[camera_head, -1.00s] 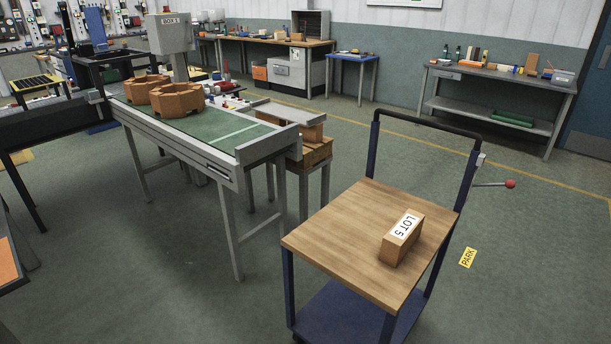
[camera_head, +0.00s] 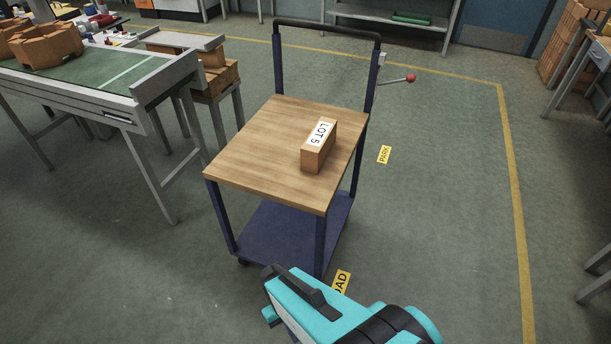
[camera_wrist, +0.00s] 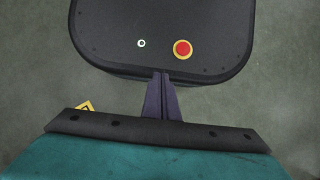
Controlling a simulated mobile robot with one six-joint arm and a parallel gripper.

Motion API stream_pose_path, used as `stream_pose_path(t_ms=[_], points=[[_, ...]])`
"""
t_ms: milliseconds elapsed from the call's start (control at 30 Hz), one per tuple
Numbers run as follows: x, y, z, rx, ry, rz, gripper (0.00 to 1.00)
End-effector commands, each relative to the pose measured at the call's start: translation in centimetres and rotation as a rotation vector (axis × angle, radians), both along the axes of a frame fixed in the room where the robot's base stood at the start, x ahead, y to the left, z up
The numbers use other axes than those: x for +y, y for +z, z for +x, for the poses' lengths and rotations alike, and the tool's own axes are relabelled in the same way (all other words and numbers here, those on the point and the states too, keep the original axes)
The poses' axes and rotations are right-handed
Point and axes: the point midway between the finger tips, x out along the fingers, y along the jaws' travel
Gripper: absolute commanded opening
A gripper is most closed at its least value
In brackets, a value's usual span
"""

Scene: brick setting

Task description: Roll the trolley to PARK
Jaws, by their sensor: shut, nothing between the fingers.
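The trolley (camera_head: 255,165) has a wooden top, a dark blue frame and lower shelf, and a black push handle (camera_head: 325,30) at its far end. A brown box marked LOT 5 (camera_head: 317,160) sits on its top. A lever with a red knob (camera_head: 411,78) sticks out right of the handle post. The yellow PARK label (camera_head: 384,155) lies on the floor right of the trolley, apart from it. My gripper (camera_wrist: 162,78) is shut and empty in the wrist view; in the head view my teal arm is low in front of the trolley, fingertips not clearly seen.
A yellow floor label ending in "AD" (camera_head: 341,283) lies at the trolley's near right corner, partly hidden by my arm. A green-topped bench (camera_head: 110,85) stands close on the left. A yellow floor line (camera_head: 512,190) runs down the right. The floor between PARK and that line is clear.

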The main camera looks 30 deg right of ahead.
Motion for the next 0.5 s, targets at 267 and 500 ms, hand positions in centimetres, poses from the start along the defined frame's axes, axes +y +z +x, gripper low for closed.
stream_pose_path(t_ms=[267, 500], points=[[0.00, 0.00, 0.00, 0.000, 0.000, 0.000, 0.00], [0.00, 0.00, 0.00, 0.000, 0.000, 0.000, 0.07]])
